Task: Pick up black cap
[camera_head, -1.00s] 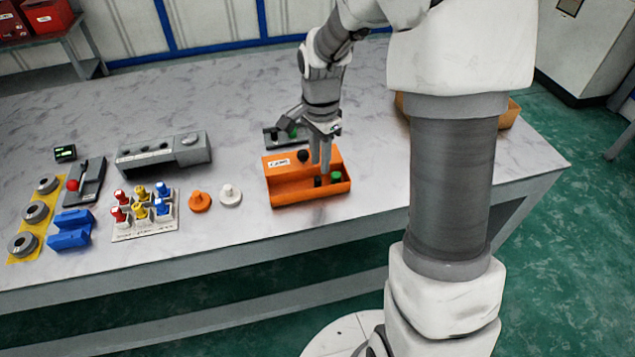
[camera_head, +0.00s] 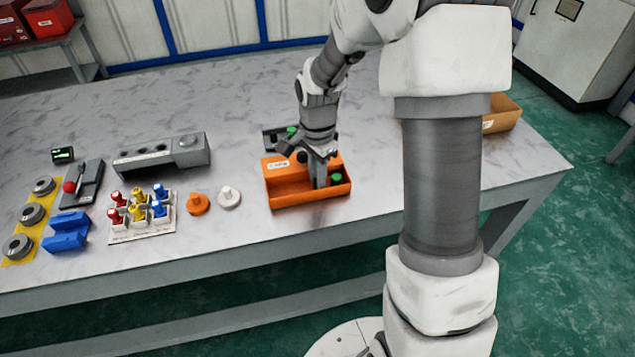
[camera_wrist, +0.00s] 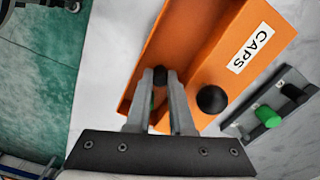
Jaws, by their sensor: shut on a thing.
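The black cap (camera_wrist: 160,77) shows in the wrist view as a small dark piece pinched between the fingertips of my gripper (camera_wrist: 160,80). My gripper (camera_head: 319,185) reaches down into the orange CAPS bin (camera_head: 290,199), and its fingers are shut on the cap. In the head view the fingers hide the cap. I cannot tell whether the cap still touches the bin floor. A green cap (camera_head: 336,178) lies in the bin just right of the fingers.
A grey fixture (camera_wrist: 240,125) with a green piece (camera_wrist: 268,116) lies behind the bin. Several coloured parts (camera_head: 140,212) stand to the left. The table behind is mostly clear.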

